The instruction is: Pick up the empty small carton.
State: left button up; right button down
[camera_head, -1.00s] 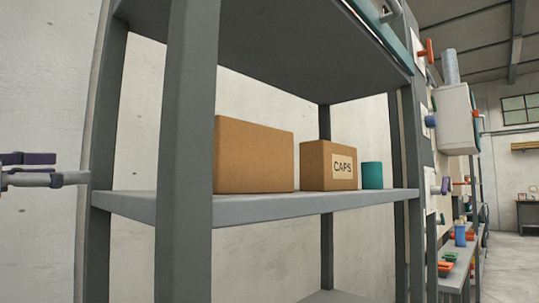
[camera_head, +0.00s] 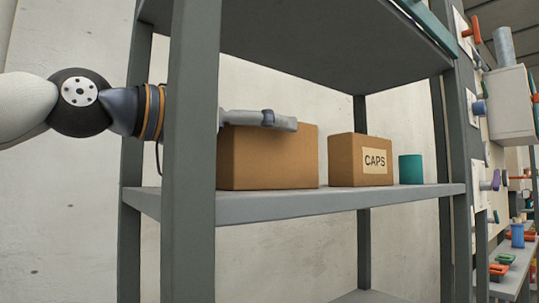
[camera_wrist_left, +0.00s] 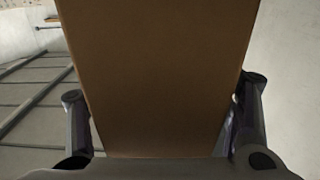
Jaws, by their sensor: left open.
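A plain brown carton (camera_head: 275,160) stands on the left of the grey middle shelf (camera_head: 330,203). A smaller brown carton labelled CAPS (camera_head: 345,160) stands to its right. The frames do not show whether either is empty. My left gripper (camera_head: 268,118) reaches in from the left, behind the front post, with one finger visible along the plain carton's upper edge. In the left wrist view a brown carton face (camera_wrist_left: 160,75) fills the space between the two open fingers, with a gap at the right finger. Contact cannot be told. My right gripper is not in view.
A teal cylinder (camera_head: 411,169) stands right of the CAPS carton. The grey front post (camera_head: 190,230) crosses in front of my left wrist. The upper shelf (camera_head: 300,45) is overhead. A wall board with parts and a bench (camera_head: 510,270) are at the right.

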pick_arm(q)
jog(key=shift+r, duration=0.1)
jog(key=c, duration=1.4)
jog(key=shift+c, duration=0.2)
